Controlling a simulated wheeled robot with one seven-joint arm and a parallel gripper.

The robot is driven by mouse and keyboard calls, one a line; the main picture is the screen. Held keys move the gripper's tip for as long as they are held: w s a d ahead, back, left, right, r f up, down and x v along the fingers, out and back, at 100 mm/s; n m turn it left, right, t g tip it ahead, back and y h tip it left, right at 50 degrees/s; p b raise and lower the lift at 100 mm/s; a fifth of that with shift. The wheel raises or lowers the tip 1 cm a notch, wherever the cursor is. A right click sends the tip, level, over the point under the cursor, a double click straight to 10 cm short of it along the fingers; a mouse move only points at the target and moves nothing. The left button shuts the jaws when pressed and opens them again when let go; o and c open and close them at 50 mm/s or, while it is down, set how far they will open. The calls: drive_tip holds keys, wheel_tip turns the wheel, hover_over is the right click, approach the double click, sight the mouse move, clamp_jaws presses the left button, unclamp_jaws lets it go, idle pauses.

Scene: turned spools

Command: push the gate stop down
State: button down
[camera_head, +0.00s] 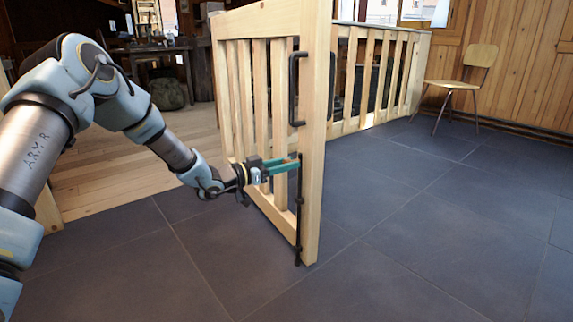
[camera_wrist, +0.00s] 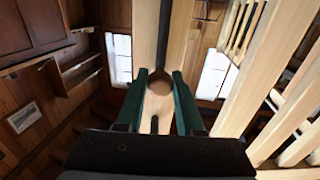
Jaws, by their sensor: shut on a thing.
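The gate (camera_head: 313,110) is pale wood with upright slats and stands swung out over the dark tiled floor. The gate stop (camera_head: 298,215) is a thin black upright rod on the gate's end post, below a black pull handle (camera_head: 293,88). Its lower end is close to the floor; I cannot tell whether it touches. My gripper (camera_head: 296,161) reaches in from the left, with its green fingers at the upper part of the rod. In the wrist view, the fingers (camera_wrist: 160,76) are shut on the gate stop, at a dark rounded part (camera_wrist: 161,83) against the post.
A slatted wooden fence (camera_head: 375,75) runs behind the gate to the right. A chair (camera_head: 465,80) stands by the wood-panelled wall at the back right. The tiled floor (camera_head: 430,230) right of the gate is clear. A wooden floor (camera_head: 115,165) lies left of it.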

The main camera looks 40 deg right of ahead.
drive_tip(key=shift+f+b, duration=0.3)
drive_tip(key=shift+f, duration=1.5)
drive_tip(key=c, duration=0.6)
unclamp_jaws()
drive_tip(key=p+v, duration=0.4)
drive_tip(key=v, duration=0.6)
drive_tip(key=shift+w+a, duration=0.1)
drive_tip(key=shift+a, duration=0.3)
